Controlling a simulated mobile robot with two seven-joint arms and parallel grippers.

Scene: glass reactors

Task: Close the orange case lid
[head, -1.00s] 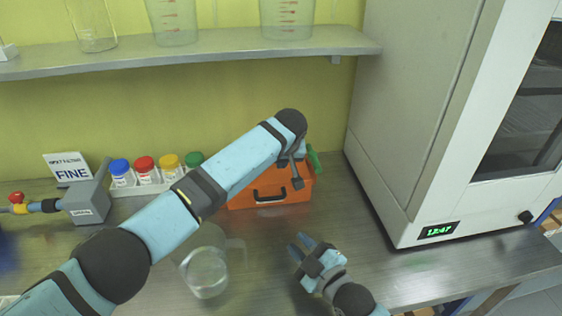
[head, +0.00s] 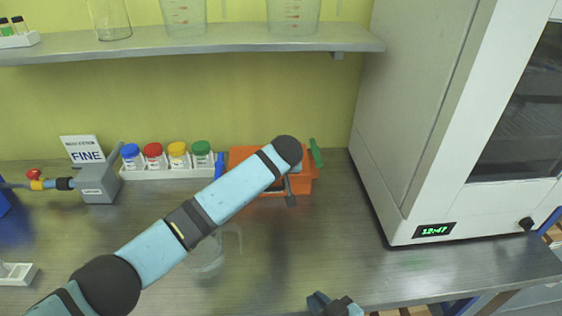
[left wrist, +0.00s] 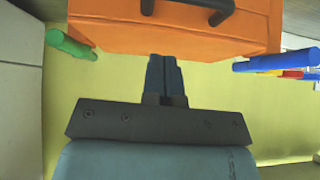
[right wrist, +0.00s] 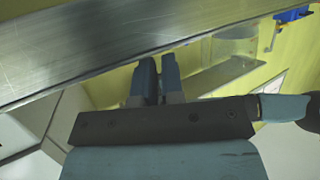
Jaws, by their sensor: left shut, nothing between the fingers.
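The orange case (head: 301,187) stands on the bench against the back wall, partly hidden behind my left arm in the head view. An orange panel rises at its back left, and a little grey shows inside at the right. I cannot tell how far the lid is open. In the left wrist view the orange case (left wrist: 115,38) fills the top, with a black handle (left wrist: 180,5). My left gripper (left wrist: 163,62) is shut and empty, with its tips close to the case edge; contact is unclear. My right gripper (head: 330,302) is slightly open and empty, near the bench's front edge.
A white rack of bottles with coloured caps (head: 168,172) stands left of the case. A clear glass beaker (head: 228,241) stands on the bench by my left arm. A large white oven (head: 425,110) stands at the right. A shelf (head: 200,44) runs above.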

